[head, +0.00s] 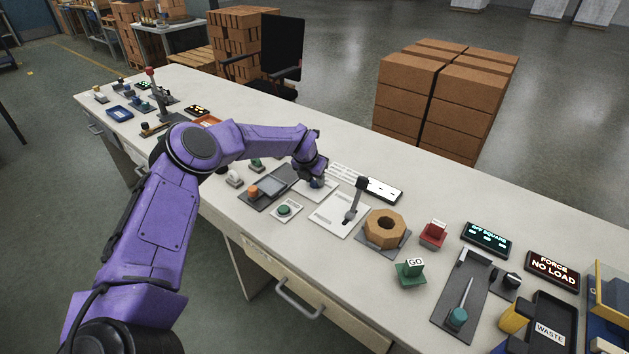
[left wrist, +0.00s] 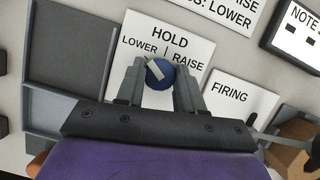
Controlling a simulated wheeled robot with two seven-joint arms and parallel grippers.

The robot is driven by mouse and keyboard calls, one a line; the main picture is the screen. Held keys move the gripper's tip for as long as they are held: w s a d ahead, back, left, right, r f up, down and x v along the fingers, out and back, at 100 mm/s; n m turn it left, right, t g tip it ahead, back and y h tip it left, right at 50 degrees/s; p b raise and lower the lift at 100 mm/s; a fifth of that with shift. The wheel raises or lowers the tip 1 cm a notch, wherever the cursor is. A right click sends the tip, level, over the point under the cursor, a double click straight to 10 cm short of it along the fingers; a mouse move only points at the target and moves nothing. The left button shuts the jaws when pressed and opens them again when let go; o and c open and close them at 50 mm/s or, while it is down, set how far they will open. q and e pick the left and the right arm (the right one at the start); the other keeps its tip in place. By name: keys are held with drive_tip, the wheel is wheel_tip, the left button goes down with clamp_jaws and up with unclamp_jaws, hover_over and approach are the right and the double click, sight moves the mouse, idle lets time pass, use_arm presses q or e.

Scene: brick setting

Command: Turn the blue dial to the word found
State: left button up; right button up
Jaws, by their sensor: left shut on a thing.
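The blue dial (left wrist: 160,78) sits on a white plate (left wrist: 190,35) printed HOLD at the top, LOWER at left and RAISE at right. A white mark on the dial slants to the upper left, on the LOWER side. My left gripper (left wrist: 160,84) has a finger on each side of the dial and is shut on it. In the head view, my left gripper (head: 315,178) covers much of the dial (head: 317,184). A white sign above the plate is cut off but reads LOWER and RAISE. My right gripper is not in view.
A dark-framed note display (head: 383,190) stands behind the lever panel (head: 334,219) marked FIRING. An orange octagonal block (head: 385,228) and a red button box (head: 433,234) lie to the right. A grey panel (left wrist: 75,48) is left of the dial plate.

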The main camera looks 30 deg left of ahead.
use_arm(q)
drive_tip(key=m+b, duration=0.1)
drive_tip(key=b, duration=0.1)
drive_tip(key=m+h+b, duration=0.1)
drive_tip(key=m, duration=0.1)
drive_tip(key=shift+a+f+b, duration=0.15)
drive_tip(key=shift+f+b, duration=0.15)
drive_tip(key=shift+b, duration=0.05)
drive_tip(key=shift+m+h+b, duration=0.5)
drive_tip(key=shift+m+b, duration=0.3)
drive_tip(key=shift+m, duration=0.2)
drive_tip(key=m, duration=0.1)
drive_tip(key=m+h+b, duration=0.1)
drive_tip(key=shift+r+m+g, duration=0.2)
drive_tip(key=shift+m+g, duration=0.1)
drive_tip(key=shift+w+a+r+m+g+h+b, duration=0.1)
drive_tip(key=shift+m+g+h+b, duration=0.35)
drive_tip(key=shift+m, duration=1.05)
drive_tip(key=o, duration=1)
drive_tip(key=shift+o, duration=0.2)
